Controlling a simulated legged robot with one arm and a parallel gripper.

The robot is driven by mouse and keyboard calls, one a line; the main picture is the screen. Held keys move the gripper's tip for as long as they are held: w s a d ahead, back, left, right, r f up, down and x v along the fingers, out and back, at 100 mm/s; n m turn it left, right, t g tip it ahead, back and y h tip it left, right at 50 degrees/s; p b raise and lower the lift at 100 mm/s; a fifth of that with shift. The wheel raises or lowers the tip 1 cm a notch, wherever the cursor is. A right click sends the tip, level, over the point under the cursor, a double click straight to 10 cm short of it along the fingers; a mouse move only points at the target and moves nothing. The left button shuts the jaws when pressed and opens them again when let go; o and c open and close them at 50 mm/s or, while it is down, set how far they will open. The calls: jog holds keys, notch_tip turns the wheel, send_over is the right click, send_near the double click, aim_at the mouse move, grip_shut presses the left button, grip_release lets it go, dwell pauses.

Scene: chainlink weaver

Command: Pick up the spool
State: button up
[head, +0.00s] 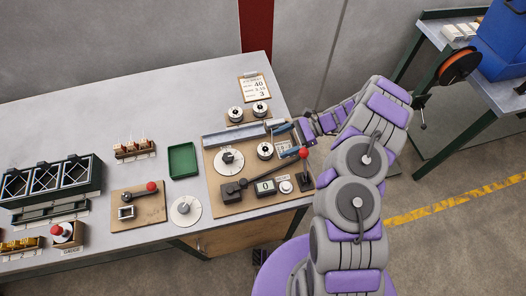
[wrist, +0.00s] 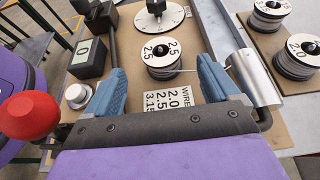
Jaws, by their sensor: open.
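A spool (wrist: 165,58) of grey wire with a white top marked 2.5 sits on the brown machine board, and a strand of wire runs from it to the right. It also shows in the head view (head: 265,151). Two more spools, one marked 2.0 (wrist: 298,58) and another (wrist: 269,15), stand on a separate wooden base at the right. My gripper (wrist: 161,70) is open and empty, its blue fingers on either side of the near side of the 2.5 spool. In the head view my gripper (head: 279,139) is beside that spool; contact cannot be told.
A metal cylinder (wrist: 253,77) lies close to my right-hand finger. A red-knobbed lever (wrist: 30,115), a counter box (wrist: 88,57) and a dial (wrist: 158,17) stand around the spool.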

aim_at(271, 148)
jog(key=shift+s+a+f, duration=0.35)
jog(key=shift+a+f, duration=0.15)
jog(key=shift+a, duration=0.05)
jog(key=x, duration=0.4)
jog(key=b+x, duration=0.1)
jog(key=x, duration=0.1)
jog(key=shift+w+a+f, duration=0.1)
jog(key=shift+w+a, duration=0.15)
jog(key=shift+d, duration=0.4)
jog(key=shift+c, duration=0.9)
jog(key=shift+a, duration=0.3)
jog(key=c, duration=0.7)
jog(key=shift+d, duration=0.1)
jog(key=c, duration=0.4)
